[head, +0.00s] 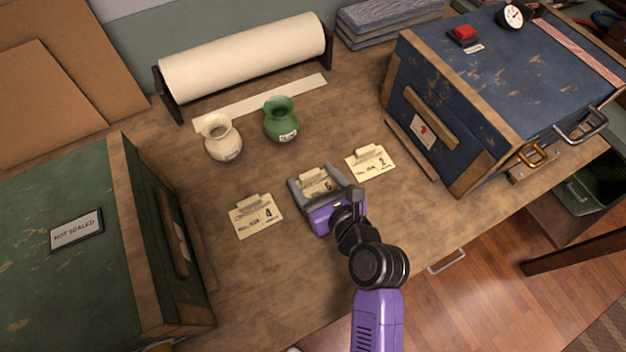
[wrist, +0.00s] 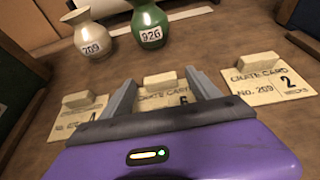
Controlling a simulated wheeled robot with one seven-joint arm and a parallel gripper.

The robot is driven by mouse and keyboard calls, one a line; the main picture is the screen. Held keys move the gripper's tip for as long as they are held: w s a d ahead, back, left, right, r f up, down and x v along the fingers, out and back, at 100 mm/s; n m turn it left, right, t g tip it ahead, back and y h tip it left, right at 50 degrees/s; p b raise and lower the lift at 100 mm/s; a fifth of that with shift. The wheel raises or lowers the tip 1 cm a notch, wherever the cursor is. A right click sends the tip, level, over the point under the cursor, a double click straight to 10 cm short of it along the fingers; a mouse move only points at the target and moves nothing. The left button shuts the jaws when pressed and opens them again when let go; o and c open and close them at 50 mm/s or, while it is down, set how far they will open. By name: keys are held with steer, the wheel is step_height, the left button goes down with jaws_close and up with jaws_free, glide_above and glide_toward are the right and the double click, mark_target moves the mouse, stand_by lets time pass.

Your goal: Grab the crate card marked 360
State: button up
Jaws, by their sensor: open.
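Three cream crate cards with raised tabs lie in a row on the wooden bench. The middle card (head: 315,180) shows a large 6; its number is hidden by my gripper, so I cannot read 360 on it. My gripper (head: 317,181) is open over this card, with its fingers on either side of the card's tab (wrist: 160,79) in the wrist view. The left card (head: 257,216) shows a 4, its number unclear. The right card (head: 369,163) shows a 2, and reads No. 209 in the wrist view (wrist: 262,84).
A cream vase (head: 222,140) labelled 209 and a green vase (head: 281,121) labelled 926 stand behind the cards. A green crate (head: 90,270) is at left, a blue crate (head: 480,70) at right. A paper roll (head: 245,57) lies at the back. Bench around the cards is clear.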

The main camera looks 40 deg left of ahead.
steer(key=c, duration=1.4)
steer(key=shift+r, duration=0.15)
